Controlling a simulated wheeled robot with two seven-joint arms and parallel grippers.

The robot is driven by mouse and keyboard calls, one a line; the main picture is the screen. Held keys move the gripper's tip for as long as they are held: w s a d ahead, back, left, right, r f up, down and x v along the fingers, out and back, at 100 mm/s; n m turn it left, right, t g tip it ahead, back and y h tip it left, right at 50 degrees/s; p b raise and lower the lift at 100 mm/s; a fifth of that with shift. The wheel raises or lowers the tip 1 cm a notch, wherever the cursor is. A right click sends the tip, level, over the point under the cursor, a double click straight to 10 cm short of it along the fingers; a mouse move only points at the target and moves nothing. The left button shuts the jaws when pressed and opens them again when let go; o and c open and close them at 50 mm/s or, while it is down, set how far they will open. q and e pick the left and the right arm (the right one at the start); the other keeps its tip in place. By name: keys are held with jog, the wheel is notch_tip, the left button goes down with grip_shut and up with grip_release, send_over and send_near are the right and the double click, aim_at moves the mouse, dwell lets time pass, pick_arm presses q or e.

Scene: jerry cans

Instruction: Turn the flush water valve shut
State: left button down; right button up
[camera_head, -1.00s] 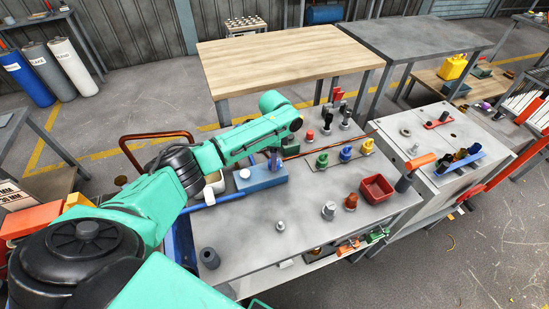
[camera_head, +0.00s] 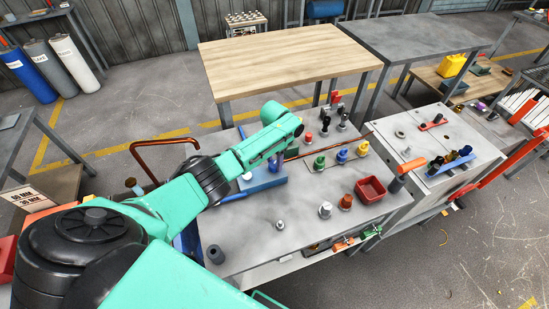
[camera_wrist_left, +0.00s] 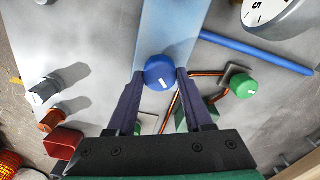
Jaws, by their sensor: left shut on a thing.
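A round blue knob (camera_wrist_left: 160,73) with a short white mark on its face shows in the left wrist view, at the end of a light blue block. My left gripper (camera_wrist_left: 158,92) has one dark finger on each side of the knob and is shut on it. In the head view the gripper (camera_head: 275,163) is small and partly hidden by my green arm, beside the blue block (camera_head: 262,183) on the grey bench. I cannot make out the knob there. No label on it is readable. My right gripper is not in view.
Green (camera_head: 319,163), blue (camera_head: 342,156) and yellow (camera_head: 362,149) knobs stand right of the block. A white dial (camera_wrist_left: 280,12) is close to the gripper.

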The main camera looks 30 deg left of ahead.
aim_at(275, 162)
pick_arm(q)
jog(key=n, duration=0.2)
jog(key=n+p, duration=0.1)
jog(key=n, duration=0.1)
jog(key=shift+w+r, duration=0.15)
jog(key=shift+r, duration=0.05)
jog(key=n+p, duration=0.1)
jog(key=n, duration=0.3)
jog(key=shift+n, duration=0.3)
jog(key=shift+w+a, duration=0.1)
jog(key=shift+c, duration=1.5)
grip_release()
jog(key=shift+f, duration=0.1)
notch_tip(275, 162, up, 5)
jog(key=shift+r+p, duration=0.1)
jog(key=shift+p, duration=0.95)
notch_tip(275, 162, up, 9)
jog(key=b, duration=0.1)
jog(key=shift+r, duration=0.2)
